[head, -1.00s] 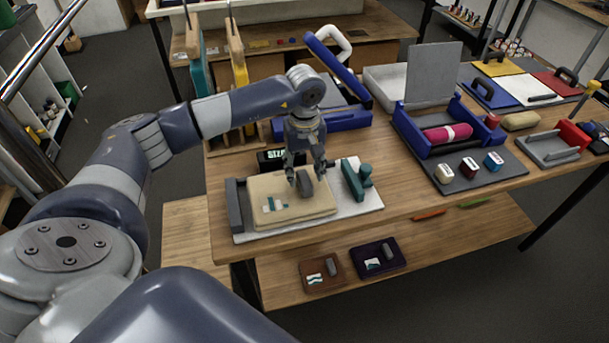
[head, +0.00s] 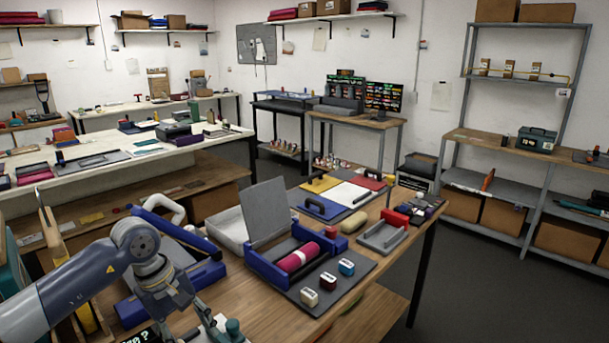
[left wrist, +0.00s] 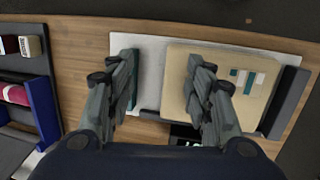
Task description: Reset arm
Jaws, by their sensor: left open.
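My left gripper (left wrist: 158,78) is open above the work board in the left wrist view, with nothing visible between its fingers. One finger is over a tan pad (left wrist: 180,70) with white and teal patches (left wrist: 247,78). The other finger is beside a teal tool (left wrist: 134,75) on a pale plate (left wrist: 152,55). The head view shows my left arm at the lower left, with its gripper (head: 178,318) pointing down near the teal tool (head: 233,328). The pad is mostly outside the head view. My right gripper is not in view.
On the table, a blue tray (head: 262,268) holds a pink roll (head: 298,257). A blue stand (head: 195,278) is close behind my left arm. Shelving (head: 520,200) stands at the right, with open floor before it.

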